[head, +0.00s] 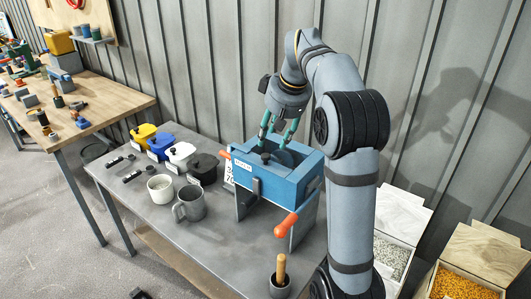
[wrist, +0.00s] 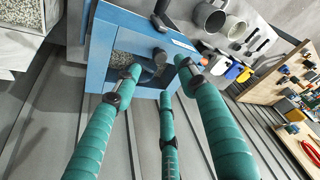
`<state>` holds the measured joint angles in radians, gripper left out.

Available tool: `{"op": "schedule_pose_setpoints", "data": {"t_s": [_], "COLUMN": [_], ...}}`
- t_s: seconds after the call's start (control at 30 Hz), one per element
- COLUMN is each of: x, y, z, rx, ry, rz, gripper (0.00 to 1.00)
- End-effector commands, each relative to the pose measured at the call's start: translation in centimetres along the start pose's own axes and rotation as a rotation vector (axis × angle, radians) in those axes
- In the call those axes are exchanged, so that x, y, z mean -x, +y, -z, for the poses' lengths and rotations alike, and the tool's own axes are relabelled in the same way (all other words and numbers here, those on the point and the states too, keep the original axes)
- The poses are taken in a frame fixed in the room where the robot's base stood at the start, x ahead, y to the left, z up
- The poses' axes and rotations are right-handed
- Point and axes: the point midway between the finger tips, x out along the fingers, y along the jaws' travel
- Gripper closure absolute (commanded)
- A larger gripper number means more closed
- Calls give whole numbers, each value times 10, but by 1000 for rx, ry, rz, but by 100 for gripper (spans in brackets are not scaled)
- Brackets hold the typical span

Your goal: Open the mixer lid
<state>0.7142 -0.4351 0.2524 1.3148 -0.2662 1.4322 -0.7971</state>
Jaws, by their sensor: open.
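The mixer (head: 262,186) is a blue box on legs on the grey table, with orange handles on its sides. It also shows in the wrist view (wrist: 120,20). A dark knob (head: 265,157) stands at its top, and the wrist view shows dark knob-like parts (wrist: 160,56) there. Grey granules show inside the box top in the wrist view. The lid's exact outline and position are hard to tell. My gripper (head: 277,138) has green fingers and is open just above the box top. In the wrist view, its fingers (wrist: 160,80) are spread, with nothing clearly held between them.
Yellow, blue, white and black lidded containers (head: 181,153) stand left of the mixer, with a white mug (head: 161,189) and a grey mug (head: 190,205) in front. A wooden-handled tool stands in a dark cup (head: 280,286). A ribbed wall (head: 235,60) is close behind.

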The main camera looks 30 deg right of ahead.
Motion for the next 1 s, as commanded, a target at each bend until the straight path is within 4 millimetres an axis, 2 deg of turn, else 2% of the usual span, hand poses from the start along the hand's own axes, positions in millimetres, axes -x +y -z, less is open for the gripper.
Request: {"op": "schedule_pose_setpoints", "data": {"t_s": [0.2, 0.43, 0.6, 0.87, 1.0], "x": [-43, -75, -85, -86, -86], "y": [1, 0, 1, 1, 0], "z": [-2, -1, 0, 0, 0], "rx": [-3, -4, -4, -4, -4], "ry": [-4, -1, 0, 1, 1], "rz": [0, 0, -1, -1, -1], "gripper": [59, 59, 59, 59, 67]}}
